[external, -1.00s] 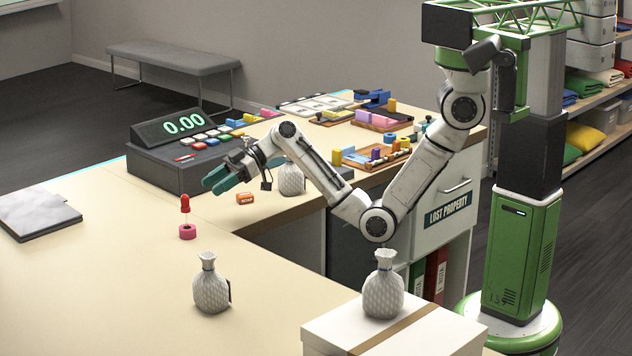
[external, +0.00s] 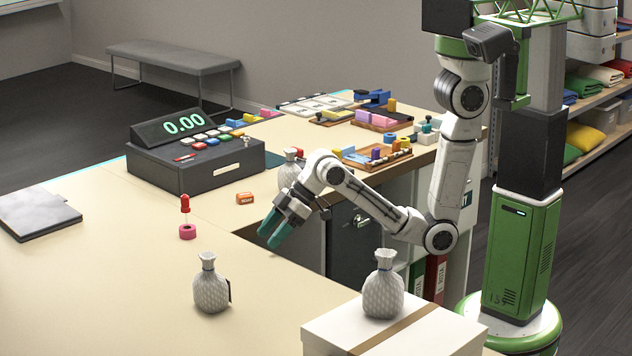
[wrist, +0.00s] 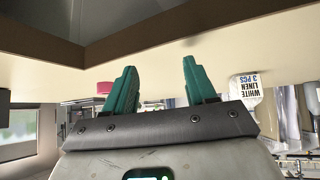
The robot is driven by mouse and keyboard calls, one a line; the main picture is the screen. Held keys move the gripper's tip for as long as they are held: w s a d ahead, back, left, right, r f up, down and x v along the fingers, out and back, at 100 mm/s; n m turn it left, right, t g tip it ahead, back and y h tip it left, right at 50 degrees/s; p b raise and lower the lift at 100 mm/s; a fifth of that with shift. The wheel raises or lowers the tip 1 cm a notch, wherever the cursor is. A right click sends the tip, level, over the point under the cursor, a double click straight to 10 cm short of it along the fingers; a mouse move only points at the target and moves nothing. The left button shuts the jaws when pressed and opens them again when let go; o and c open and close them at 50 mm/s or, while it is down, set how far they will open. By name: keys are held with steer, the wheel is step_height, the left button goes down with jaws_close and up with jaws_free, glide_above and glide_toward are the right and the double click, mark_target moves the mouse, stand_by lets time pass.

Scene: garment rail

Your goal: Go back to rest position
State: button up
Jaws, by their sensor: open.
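My gripper (external: 275,235) has teal fingers and points down and left, in front of the counter's inner corner in the external view. It is open and empty. In the wrist view my gripper (wrist: 158,80) shows its two fingers spread apart with nothing between them. My arm folds down from the green column at right, its elbow low beside the drawer cabinet.

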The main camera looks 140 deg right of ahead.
steer(key=s+a+f+n+g+y+b, duration=0.1)
steer(key=s+a+f+g, duration=0.2)
steer(key=s+a+f, duration=0.4)
steer(key=s+a+f+n+g+y+b, duration=0.1)
steer(key=s+a+f, duration=0.6)
steer(key=a, duration=0.7)
step_height(320, 180, down, 2)
steer(key=shift+s+f+n+g+y+b, duration=0.15)
steer(key=shift+s+n+g+y+b, duration=0.35)
steer(key=shift+g, duration=0.7)
steer(key=shift+w, duration=0.15)
